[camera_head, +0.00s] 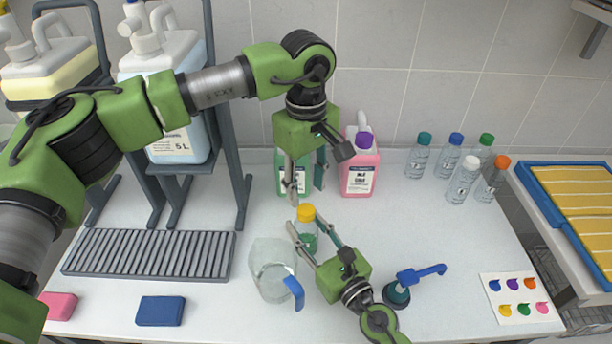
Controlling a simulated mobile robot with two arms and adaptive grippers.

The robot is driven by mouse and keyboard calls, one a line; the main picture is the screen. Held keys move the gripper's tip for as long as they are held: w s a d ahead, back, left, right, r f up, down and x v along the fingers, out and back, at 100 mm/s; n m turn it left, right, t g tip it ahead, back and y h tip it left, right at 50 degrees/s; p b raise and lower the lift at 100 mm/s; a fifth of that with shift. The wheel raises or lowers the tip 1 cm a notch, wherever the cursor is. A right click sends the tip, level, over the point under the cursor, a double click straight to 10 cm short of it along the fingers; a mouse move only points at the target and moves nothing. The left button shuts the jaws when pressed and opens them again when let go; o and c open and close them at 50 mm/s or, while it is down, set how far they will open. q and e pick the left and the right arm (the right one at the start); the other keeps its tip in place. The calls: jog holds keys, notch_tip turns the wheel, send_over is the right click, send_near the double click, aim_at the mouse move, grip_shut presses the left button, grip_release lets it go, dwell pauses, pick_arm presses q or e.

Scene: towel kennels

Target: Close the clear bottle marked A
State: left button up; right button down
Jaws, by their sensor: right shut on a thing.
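A small clear bottle (308,241) with a little green liquid stands upright on the table, in front of the pink and green jugs. A yellow-orange cap (306,212) sits at its mouth; I cannot tell how tight it is. No letter A is readable on it. My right gripper (307,230) is shut on this bottle from the front right, one finger on each side. My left gripper (305,194) points down just above the cap, its fingers apart with nothing between them.
A clear pitcher with a blue handle (271,272) stands close at the bottle's left. Several capped clear bottles (460,180) stand at the back right. A pink jug (360,170) and a green jug (295,182) are behind. A grey rack (150,256) is left.

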pick_arm(q)
jog(key=n, duration=0.3)
jog(key=shift+r+n, duration=0.15)
jog(key=shift+n, duration=0.25)
jog(key=n, duration=0.5)
jog(key=shift+r, duration=0.15)
jog(key=n, duration=0.7)
jog(key=shift+r, duration=0.2)
jog(key=n, duration=0.3)
jog(key=shift+r, duration=0.15)
jog(key=n, duration=0.5)
jog(key=shift+r+n, duration=0.15)
jog(key=shift+n, duration=0.15)
jog(key=n, duration=0.3)
jog(key=shift+r, duration=0.1)
jog(key=n, duration=0.5)
jog(key=shift+r, duration=0.15)
